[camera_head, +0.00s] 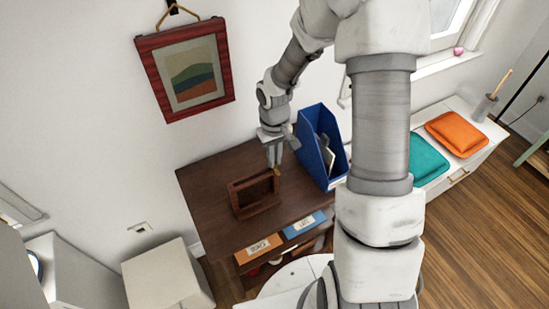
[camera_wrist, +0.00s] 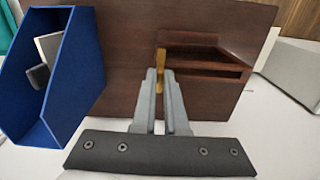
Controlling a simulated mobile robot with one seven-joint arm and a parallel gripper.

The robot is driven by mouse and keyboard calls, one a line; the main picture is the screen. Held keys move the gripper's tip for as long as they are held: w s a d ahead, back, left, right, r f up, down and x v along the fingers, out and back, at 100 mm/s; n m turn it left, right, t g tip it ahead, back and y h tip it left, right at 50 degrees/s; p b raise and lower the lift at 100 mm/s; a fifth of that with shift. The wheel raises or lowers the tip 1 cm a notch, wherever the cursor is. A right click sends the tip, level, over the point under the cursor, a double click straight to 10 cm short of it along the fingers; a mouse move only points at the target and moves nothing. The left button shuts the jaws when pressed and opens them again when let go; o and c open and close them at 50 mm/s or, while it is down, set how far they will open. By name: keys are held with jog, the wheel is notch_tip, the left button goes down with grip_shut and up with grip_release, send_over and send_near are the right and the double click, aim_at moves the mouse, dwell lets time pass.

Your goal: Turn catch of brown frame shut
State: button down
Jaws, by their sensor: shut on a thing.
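The brown frame (camera_head: 254,208) stands on the dark wooden table, a small open box-like frame. In the wrist view the frame (camera_wrist: 208,57) lies just beyond and to the right of my fingertips. Its catch is a small brass-yellow piece (camera_wrist: 160,62) at the frame's edge, also seen as a tiny yellow spot (camera_head: 278,172) in the head view. My gripper (camera_head: 273,165) reaches down to the frame's upper right corner. In the wrist view my gripper (camera_wrist: 160,73) has its fingers close together on the catch. The catch's exact angle is partly hidden by the fingertips.
A blue file holder (camera_head: 314,148) stands right of the frame, close to my gripper. Orange (camera_head: 259,247) and blue (camera_head: 304,225) labelled panels are at the table's front. A red-framed picture (camera_head: 187,70) hangs on the wall. The table's left part is clear.

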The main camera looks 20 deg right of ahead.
jog(key=m+b, duration=0.3)
jog(key=m, duration=0.1)
jog(key=shift+a+f+m, duration=0.1)
jog(key=shift+f+m, duration=0.05)
jog(key=shift+m, duration=0.15)
jog(key=m+b, duration=0.2)
jog(key=m, duration=0.2)
jog(key=shift+w+a, duration=0.1)
jog(key=m+b, duration=0.1)
jog(key=m, duration=0.4)
jog(key=shift+r, duration=0.2)
jog(key=shift+w+m+p, duration=0.1)
jog(key=shift+m+p, duration=0.35)
jog(key=shift+m, duration=1.45)
jog(key=c, duration=0.9)
grip_release()
jog(key=shift+c, duration=0.2)
